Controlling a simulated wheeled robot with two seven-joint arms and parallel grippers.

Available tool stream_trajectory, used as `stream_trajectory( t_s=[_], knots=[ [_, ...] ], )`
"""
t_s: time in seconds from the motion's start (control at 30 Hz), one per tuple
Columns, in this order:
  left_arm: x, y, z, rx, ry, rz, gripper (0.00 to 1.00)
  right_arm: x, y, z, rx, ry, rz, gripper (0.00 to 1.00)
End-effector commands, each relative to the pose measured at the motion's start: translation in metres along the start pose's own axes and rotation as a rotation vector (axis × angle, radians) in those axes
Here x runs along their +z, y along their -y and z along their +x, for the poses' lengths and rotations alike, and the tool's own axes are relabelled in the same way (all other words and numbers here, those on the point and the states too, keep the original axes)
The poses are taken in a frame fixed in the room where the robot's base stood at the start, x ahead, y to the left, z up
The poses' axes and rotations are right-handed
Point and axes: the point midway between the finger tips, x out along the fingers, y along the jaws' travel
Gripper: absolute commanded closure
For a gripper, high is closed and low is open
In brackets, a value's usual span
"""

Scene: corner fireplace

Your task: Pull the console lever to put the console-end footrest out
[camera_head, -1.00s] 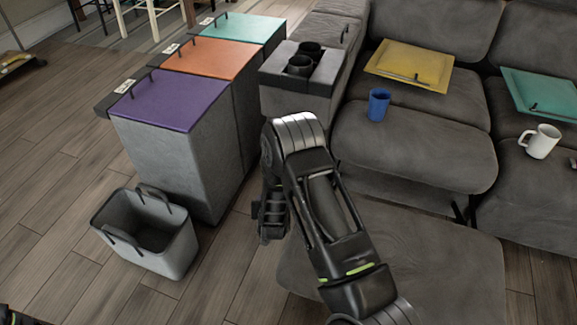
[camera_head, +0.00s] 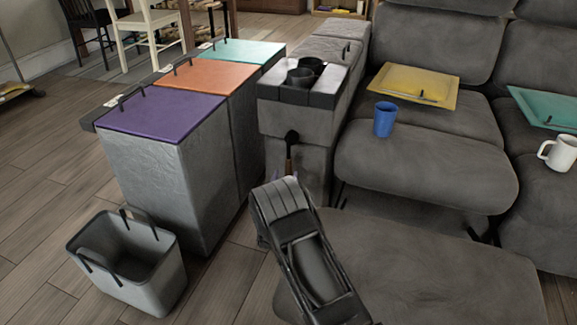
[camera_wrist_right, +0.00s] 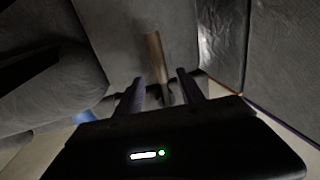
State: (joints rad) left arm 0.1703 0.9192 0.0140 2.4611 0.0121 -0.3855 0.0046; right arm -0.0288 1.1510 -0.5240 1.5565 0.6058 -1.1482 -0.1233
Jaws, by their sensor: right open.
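The lever (camera_head: 291,150) has a black knob and a short brown shaft on the front of the grey console (camera_head: 296,121). In the right wrist view the lever's brown shaft (camera_wrist_right: 155,58) points in between the two fingers of my right gripper (camera_wrist_right: 162,90). The gripper is open, and I cannot tell whether a finger touches the shaft. In the head view my wrist hides most of the fingers, just below the lever. A flat grey padded panel, seemingly the console-end footrest (camera_head: 430,270), extends in front of the console-end seat (camera_head: 425,165). My left gripper is out of view.
A white mug (camera_head: 560,153) is farther right. Bins with purple (camera_head: 160,112), orange and teal lids stand left of the console. A grey basket (camera_head: 130,275) sits on the floor.

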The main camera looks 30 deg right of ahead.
Motion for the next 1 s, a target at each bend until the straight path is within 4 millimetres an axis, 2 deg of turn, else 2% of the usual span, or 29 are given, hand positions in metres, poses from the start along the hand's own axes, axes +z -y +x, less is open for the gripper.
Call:
stream_trajectory(
  t_s=[0.4, 0.5, 0.83, 1.0],
  knots=[
    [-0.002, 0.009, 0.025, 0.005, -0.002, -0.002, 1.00, 0.003, 0.000, 0.059, 0.001, -0.003, 0.001, 0.54],
    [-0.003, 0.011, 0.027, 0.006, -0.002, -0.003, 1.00, 0.002, -0.001, 0.068, 0.001, -0.002, 0.000, 0.54],
    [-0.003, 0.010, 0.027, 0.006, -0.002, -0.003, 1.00, 0.000, 0.000, 0.073, 0.000, 0.000, -0.001, 0.54],
    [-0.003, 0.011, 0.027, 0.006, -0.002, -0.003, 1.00, 0.000, 0.000, 0.073, 0.000, 0.000, 0.000, 0.67]
  ],
)
